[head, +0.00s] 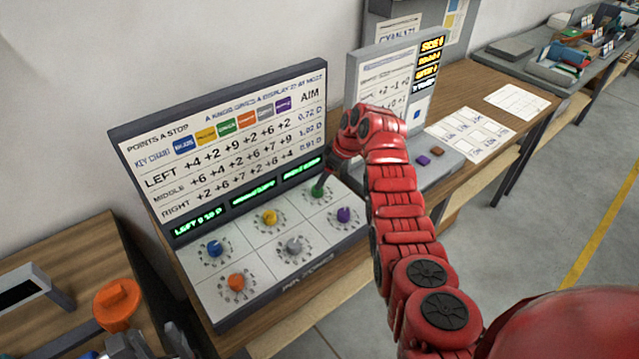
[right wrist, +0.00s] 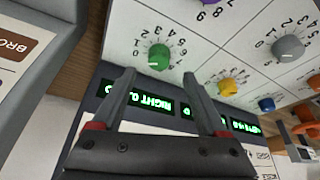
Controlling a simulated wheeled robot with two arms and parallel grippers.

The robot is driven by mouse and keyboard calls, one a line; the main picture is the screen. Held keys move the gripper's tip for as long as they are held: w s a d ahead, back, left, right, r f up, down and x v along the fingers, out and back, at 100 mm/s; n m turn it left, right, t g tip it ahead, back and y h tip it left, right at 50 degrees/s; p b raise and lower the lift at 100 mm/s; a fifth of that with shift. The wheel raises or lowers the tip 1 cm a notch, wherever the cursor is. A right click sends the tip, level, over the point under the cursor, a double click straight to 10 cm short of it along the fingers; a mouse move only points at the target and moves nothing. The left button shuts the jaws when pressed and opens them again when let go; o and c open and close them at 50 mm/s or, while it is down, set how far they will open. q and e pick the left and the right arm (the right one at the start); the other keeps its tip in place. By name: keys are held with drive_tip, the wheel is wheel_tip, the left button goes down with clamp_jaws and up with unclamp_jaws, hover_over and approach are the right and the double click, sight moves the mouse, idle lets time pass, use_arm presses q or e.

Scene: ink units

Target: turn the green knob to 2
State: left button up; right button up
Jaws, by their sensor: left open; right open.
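The green knob (head: 318,188) is at the back right of the white knob panel (head: 255,259) in the head view. In the right wrist view the green knob (right wrist: 159,57) stands inside a ring of printed numbers; its pointer is too small to read surely. My right gripper (right wrist: 160,78) is open and empty, with its fingertips just short of the knob and apart from it. In the head view my red right arm hides most of that gripper. My left gripper (head: 154,340) is open at the bottom left edge, away from the panel and partly cut off.
Blue (head: 214,249), yellow (head: 269,217), orange (head: 236,282), grey (head: 294,246) and purple (head: 344,215) knobs share the panel. A chart board (head: 225,135) with lit green displays rises behind. An orange object (head: 117,303) stands near my left gripper. A second grey unit (head: 425,170) stands right.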

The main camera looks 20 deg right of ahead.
sight(323, 195)
drive_tip(key=p+x, duration=0.1)
drive_tip(key=x, duration=0.2)
drive_tip(key=shift+w, duration=0.1)
drive_tip(key=b+x, duration=0.2)
drive_tip(key=b, duration=0.1)
drive_tip(key=shift+d+f, duration=0.1)
drive_tip(key=shift+f, duration=0.3)
drive_tip(key=shift+w+f+b, duration=0.25)
drive_tip(key=shift+f+b, duration=0.1)
drive_tip(key=shift+b, duration=0.2)
drive_tip(key=shift+s+r, duration=0.1)
clamp_jaws()
